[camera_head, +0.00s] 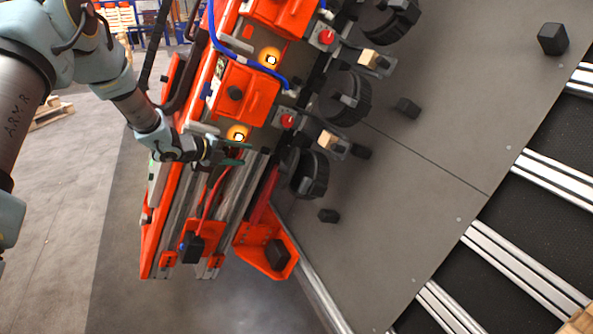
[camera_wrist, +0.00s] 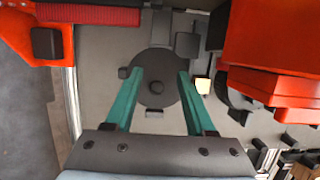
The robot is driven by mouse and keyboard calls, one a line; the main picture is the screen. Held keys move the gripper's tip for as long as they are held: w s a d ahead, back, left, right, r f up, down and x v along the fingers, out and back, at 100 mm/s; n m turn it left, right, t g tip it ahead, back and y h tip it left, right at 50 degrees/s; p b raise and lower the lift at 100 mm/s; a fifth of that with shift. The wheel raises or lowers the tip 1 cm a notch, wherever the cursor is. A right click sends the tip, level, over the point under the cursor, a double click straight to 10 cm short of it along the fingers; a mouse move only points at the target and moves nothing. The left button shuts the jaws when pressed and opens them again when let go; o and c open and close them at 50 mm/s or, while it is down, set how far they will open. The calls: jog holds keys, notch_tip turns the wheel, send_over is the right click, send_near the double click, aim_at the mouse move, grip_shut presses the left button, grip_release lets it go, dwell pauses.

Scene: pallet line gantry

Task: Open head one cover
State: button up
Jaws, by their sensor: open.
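Orange machine heads with black round parts line the gantry. The nearest orange housing (camera_head: 240,92) has a black knob on its face and a lit yellow lamp below. A black round cover-like disc (camera_head: 310,173) sits at the lower end of the line; I cannot tell which part is the head one cover. My gripper (camera_head: 238,153) is beside the lower end of this housing, its green fingers apart and empty. In the wrist view my gripper (camera_wrist: 160,72) is open, with a dark round disc (camera_wrist: 152,98) beyond and between its fingers, apparently not touching. Any label is unreadable.
A red button (camera_head: 287,121) and a tan block (camera_head: 327,139) sit near the discs. An orange bracket (camera_head: 265,245) and metal rails lie below my gripper. A grey plate (camera_head: 430,215) carries small black blocks. Bare floor (camera_head: 55,230) is at left.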

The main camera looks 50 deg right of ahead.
jog(key=s+a+r+b, duration=0.2)
jog(key=s+a, duration=0.3)
jog(key=a, duration=0.2)
jog(key=shift+s+r, duration=0.15)
jog(key=shift+s, duration=0.25)
dwell(0.6)
jog(key=w+a+r+n+t+y+p, duration=0.1)
jog(key=w+a+r+n+t+y, duration=0.1)
jog(key=w+a+n, duration=0.35)
jog(key=w+a+r+n+t+y+p, duration=0.1)
jog(key=w+a+r+n+t+y, duration=0.15)
jog(key=a+n, duration=0.6)
jog(key=w+a+r+n+t+y+p, duration=0.1)
jog(key=w+a+n+t+y, duration=0.2)
jog(key=a, duration=0.7)
jog(key=s+a+r+n+g+y+p, duration=0.1)
jog(key=s+a+n+y, duration=0.1)
jog(key=s+a+n, duration=0.35)
jog(key=s+a+r+n+g+y+p, duration=0.1)
jog(key=s+a+r+n+y, duration=0.1)
jog(key=a+n, duration=0.6)
jog(key=s+a+n+g, duration=0.3)
jog(key=s+a+n, duration=0.3)
jog(key=s+a, duration=0.2)
jog(key=s+y+p, duration=0.1)
jog(key=s, duration=0.1)
jog(key=shift+s+r+n, duration=0.3)
jog(key=shift+r+n, duration=0.05)
